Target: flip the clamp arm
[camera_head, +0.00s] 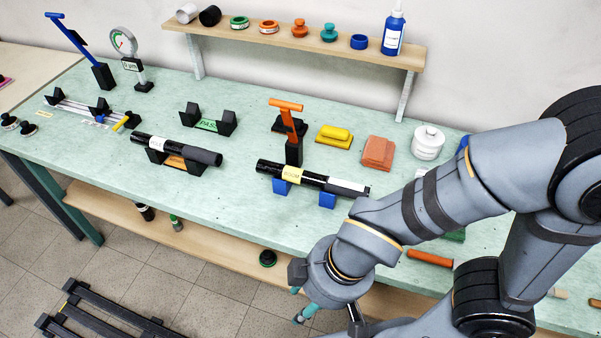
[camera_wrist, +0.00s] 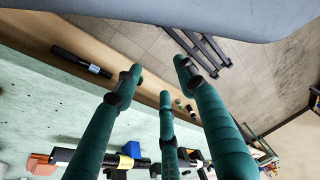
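An orange T-handled lever (camera_head: 291,122) stands upright on a black base on the green bench, just behind a dark tube with a yellow label (camera_head: 312,178). A second, blue lever (camera_head: 72,38) leans up to the left on a black block at the back left. Which one is the clamp arm is not marked. My gripper (camera_head: 303,308) hangs low in front of the bench's front edge, apart from both levers. In the wrist view its teal fingers (camera_wrist: 158,78) are spread with nothing between them. In the head view they are partly hidden by my wrist.
The tube rests on blue supports; another tube (camera_head: 175,150) lies to its left on black supports. A yellow block (camera_head: 334,138), a reddish block (camera_head: 379,153) and a white lidded pot (camera_head: 428,143) stand to the right. A wall shelf (camera_head: 290,42) holds bottles and rings.

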